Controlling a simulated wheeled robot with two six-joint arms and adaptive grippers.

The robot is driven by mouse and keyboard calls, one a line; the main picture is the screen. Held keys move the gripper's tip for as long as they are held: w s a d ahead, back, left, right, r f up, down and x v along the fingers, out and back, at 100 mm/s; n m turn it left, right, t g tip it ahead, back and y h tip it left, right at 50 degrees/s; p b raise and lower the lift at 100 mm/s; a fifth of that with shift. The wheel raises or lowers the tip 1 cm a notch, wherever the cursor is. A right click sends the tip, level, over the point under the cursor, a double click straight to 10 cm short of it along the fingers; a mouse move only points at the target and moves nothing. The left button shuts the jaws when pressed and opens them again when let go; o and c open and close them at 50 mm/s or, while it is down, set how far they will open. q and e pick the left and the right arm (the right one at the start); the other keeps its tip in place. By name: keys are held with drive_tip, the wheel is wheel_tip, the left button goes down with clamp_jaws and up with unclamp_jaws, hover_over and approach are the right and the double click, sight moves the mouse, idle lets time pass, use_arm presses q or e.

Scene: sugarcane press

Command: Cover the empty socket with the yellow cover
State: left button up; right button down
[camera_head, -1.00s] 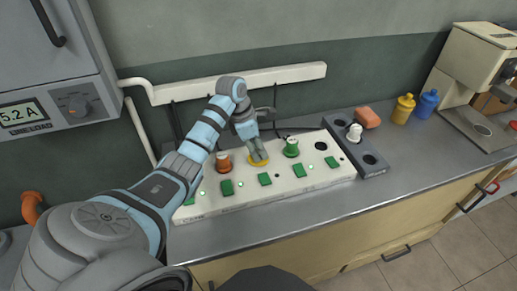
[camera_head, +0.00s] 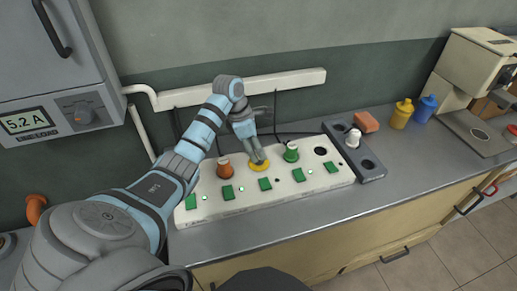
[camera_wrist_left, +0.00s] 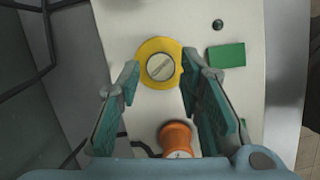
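A yellow disc with a grey slotted centre, which looks like the yellow cover (camera_head: 260,166), lies on the white panel (camera_head: 235,205). It also shows in the left wrist view (camera_wrist_left: 149,45). My left gripper (camera_head: 257,158) is right above it. In the wrist view the fingers (camera_wrist_left: 160,75) are spread on either side of the disc's near part, with nothing clearly gripped. The disc hides what is under it. An empty dark socket (camera_head: 320,151) is at the panel's right. My right gripper is out of view.
An orange plug (camera_head: 225,170) is left of the disc and a green plug (camera_head: 291,152) right of it. A grey block (camera_head: 372,176) holds a white plug (camera_head: 353,138). An orange block (camera_head: 367,121) and two bottles stand behind. The counter front is clear.

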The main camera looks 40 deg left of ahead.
sight(249, 162)
use_arm(q)
drive_tip(key=p+v, duration=0.6)
drive_tip(key=v, duration=0.2)
idle(0.6)
